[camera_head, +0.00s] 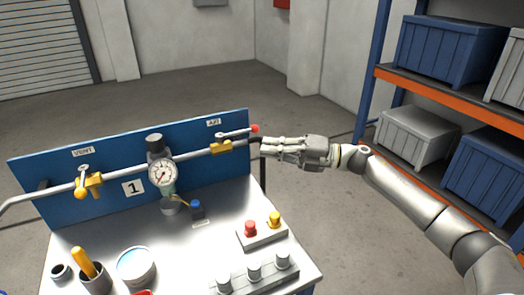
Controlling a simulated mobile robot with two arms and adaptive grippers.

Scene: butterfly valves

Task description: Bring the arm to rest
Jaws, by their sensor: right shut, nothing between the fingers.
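My right gripper (270,147) is shut and empty. It points left, beside the right edge of the blue back panel (120,161). Its fingertips are close to the right valve (221,146), which has a brass body and a lever ending in a red tip (255,128). I cannot tell whether the fingers touch the lever or the pipe. My right arm (405,190) reaches in from the lower right. The left valve (89,186) is brass with a short handle. My left gripper is not in view.
A pressure gauge (162,173) sits mid-pipe. The bench holds a button box (262,233) with red and yellow buttons, several grey knobs (254,271), a white tub (136,267) and a cup with a yellow handle (95,280). A shelf (440,89) with crates stands right. Floor behind is clear.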

